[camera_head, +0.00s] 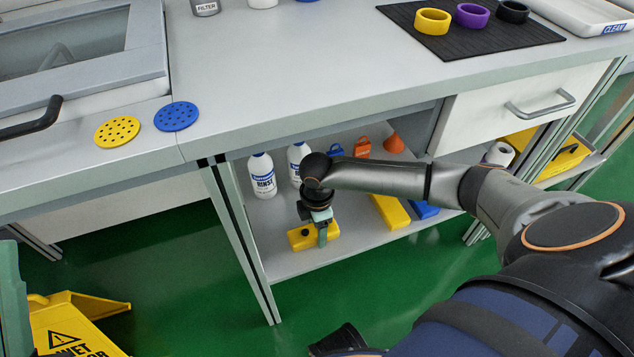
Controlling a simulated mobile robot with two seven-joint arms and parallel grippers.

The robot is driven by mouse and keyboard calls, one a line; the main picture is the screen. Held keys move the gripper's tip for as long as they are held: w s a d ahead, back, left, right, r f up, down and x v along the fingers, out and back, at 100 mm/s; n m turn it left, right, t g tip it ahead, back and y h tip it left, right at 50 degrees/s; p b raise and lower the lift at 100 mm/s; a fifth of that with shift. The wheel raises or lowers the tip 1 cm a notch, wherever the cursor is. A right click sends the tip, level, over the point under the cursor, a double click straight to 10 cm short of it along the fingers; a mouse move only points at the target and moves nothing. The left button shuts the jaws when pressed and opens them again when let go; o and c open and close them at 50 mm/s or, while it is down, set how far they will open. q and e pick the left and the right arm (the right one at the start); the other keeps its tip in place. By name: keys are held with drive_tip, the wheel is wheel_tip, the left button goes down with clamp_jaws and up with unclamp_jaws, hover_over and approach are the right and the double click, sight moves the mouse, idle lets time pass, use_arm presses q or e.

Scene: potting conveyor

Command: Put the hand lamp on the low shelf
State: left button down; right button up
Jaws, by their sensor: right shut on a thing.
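The low shelf (290,262) is the grey board under the workbench. My right arm reaches in from the right, and my right gripper (322,228) is low over the shelf's front left part. It is shut on a yellow block-like thing with a black knob, which looks like the hand lamp (304,240). The lamp lies flat at shelf level; whether its underside touches the board I cannot tell. The gripper covers part of it. My left gripper is not in view.
White rinse bottles (262,176) stand behind the lamp. A yellow block (390,211), a blue thing (424,210) and an orange cone (394,144) are farther right on the shelf. The table leg (240,240) bounds the shelf's left. A yellow wet-floor sign (75,325) is at lower left.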

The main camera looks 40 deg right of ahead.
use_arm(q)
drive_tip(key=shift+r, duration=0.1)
use_arm(e)
drive_tip(key=shift+r, duration=0.1)
drive_tip(key=o, duration=1.5)
drive_tip(key=shift+c, duration=0.2)
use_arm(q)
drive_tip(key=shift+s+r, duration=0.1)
use_arm(e)
wheel_tip(320, 180, up, 6)
drive_tip(key=p, duration=0.3)
drive_tip(key=shift+r, duration=0.15)
drive_tip(key=shift+r+p, duration=0.5)
drive_tip(key=shift+r, duration=0.15)
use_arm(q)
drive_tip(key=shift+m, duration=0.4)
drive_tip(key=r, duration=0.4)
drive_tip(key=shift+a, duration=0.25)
